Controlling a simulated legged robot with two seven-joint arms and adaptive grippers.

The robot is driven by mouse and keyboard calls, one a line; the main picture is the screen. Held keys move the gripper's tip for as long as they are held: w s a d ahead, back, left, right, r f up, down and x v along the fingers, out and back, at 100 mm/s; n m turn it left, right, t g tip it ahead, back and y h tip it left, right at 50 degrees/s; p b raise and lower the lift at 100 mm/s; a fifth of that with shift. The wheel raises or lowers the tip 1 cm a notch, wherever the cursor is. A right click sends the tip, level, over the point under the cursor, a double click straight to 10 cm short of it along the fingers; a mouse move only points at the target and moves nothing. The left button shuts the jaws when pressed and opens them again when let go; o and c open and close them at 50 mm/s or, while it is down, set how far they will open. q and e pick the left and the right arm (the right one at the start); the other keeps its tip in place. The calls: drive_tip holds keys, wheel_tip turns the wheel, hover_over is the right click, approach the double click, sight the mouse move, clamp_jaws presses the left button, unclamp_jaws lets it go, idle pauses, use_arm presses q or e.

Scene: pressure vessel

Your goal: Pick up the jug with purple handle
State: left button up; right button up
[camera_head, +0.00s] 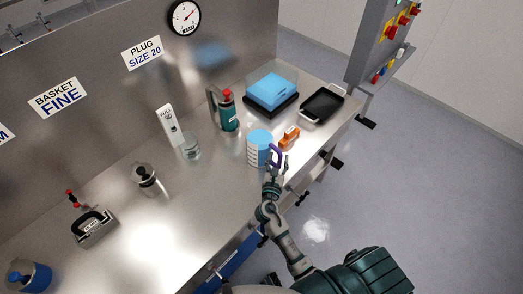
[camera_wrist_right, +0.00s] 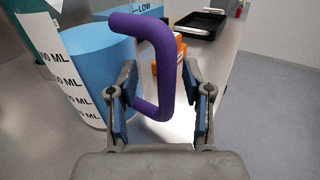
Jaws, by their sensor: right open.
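The jug (camera_head: 259,148) with blue contents and dark volume marks stands upright on the steel bench near its front edge. Its purple handle (camera_head: 276,154) faces my right gripper (camera_head: 275,170). In the right wrist view the jug (camera_wrist_right: 85,65) fills the upper left, and the purple handle (camera_wrist_right: 166,65) reaches down between the fingers of my right gripper (camera_wrist_right: 163,105). The fingers are apart, one on each side of the handle's lower part; whether either touches it I cannot tell. My left gripper is not in view.
An orange item (camera_head: 289,138) stands just behind the jug. A black tray (camera_head: 322,106) and a blue block on a dark base (camera_head: 271,93) are farther back. A green bottle (camera_head: 228,113) and a clear beaker (camera_head: 190,147) stand to the left.

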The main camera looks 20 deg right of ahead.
drive_tip(key=shift+s+a, duration=0.1)
drive_tip(key=c, duration=0.4)
drive_tip(key=shift+d+f, duration=0.15)
drive_tip(key=shift+d, duration=0.45)
clamp_jaws()
